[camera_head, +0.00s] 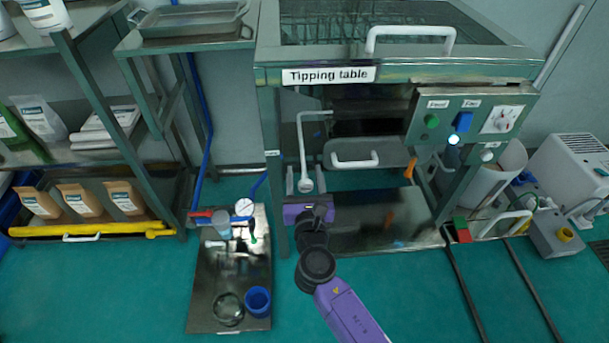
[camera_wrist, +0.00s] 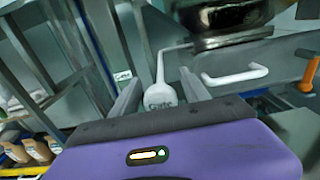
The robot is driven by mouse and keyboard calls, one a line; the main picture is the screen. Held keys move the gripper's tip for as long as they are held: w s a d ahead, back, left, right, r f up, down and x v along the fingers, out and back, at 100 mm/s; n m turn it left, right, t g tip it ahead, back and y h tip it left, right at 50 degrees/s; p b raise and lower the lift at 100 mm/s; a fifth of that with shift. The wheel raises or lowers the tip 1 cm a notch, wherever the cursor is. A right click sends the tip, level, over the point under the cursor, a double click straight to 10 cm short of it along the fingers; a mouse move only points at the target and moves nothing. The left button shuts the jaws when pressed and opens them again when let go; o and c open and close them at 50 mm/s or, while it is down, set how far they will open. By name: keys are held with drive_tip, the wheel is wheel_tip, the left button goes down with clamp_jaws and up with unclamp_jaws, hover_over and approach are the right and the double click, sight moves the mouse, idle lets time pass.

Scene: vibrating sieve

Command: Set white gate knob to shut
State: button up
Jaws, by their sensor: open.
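The white gate knob (camera_head: 306,185) hangs at the lower end of a thin white rod, under the left part of the tipping table. In the wrist view the knob (camera_wrist: 160,96) carries the label "Gate", and the rod bends off to the upper right. My gripper (camera_head: 305,180) is open, with one finger on each side of the knob. In the wrist view my gripper (camera_wrist: 160,88) shows a gap between each finger and the knob. Whether the knob lies fully between the fingertips in depth I cannot tell.
The tipping table (camera_head: 328,76) stands above, with a white drawer handle (camera_head: 354,160) right of the knob. An orange handle (camera_head: 410,169) hangs farther right, below the control panel (camera_head: 470,115). A low metal cart (camera_head: 235,270) with cups stands at the left. Green floor is free in front.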

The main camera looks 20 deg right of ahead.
clamp_jaws()
idle(1.3)
